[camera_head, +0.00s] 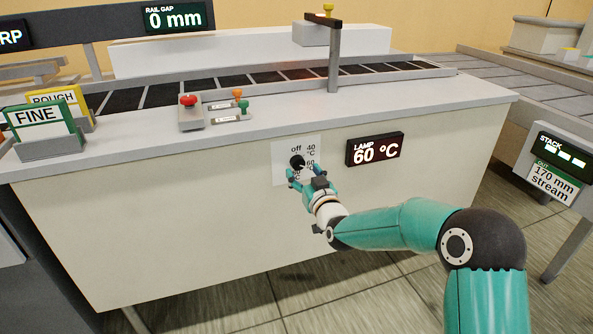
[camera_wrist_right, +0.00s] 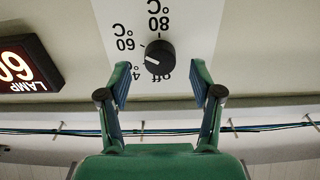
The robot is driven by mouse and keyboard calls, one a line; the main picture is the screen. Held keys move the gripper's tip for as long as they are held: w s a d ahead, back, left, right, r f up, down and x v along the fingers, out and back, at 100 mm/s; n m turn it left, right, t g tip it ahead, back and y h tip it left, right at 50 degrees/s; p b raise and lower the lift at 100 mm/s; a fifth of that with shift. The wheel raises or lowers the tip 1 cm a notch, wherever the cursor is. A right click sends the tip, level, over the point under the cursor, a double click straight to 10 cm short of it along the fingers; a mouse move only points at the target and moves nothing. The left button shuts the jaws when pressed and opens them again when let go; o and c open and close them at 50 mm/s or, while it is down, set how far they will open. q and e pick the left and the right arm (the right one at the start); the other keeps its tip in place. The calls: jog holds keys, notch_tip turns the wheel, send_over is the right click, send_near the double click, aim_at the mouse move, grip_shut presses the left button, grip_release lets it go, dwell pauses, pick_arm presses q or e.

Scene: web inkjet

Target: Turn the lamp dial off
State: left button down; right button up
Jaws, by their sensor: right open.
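The lamp dial is a round black knob (camera_head: 297,161) on a white label plate (camera_head: 283,172) on the bench's front panel. In the right wrist view the dial (camera_wrist_right: 159,57) appears upside down, with off, 40, 60 and 80 °C marks around it. Its white pointer line faces left there, on the side of the 60 and 40 marks. The lamp display (camera_head: 375,149) reads 60 °C. My right gripper (camera_head: 303,176) is open in front of the dial. In the wrist view its fingertips (camera_wrist_right: 162,80) stand apart on either side, just short of the knob. My left gripper is not in view.
On the bench top are a red button box (camera_head: 190,112), small levers (camera_head: 240,101) and FINE (camera_head: 38,125) and ROUGH (camera_head: 60,97) cards. A conveyor (camera_head: 200,90) runs behind. A STACK display (camera_head: 561,150) stands at right. Cables (camera_wrist_right: 60,131) show in the wrist view.

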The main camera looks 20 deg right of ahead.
aim_at(298, 163)
jog(key=shift+w, duration=1.4)
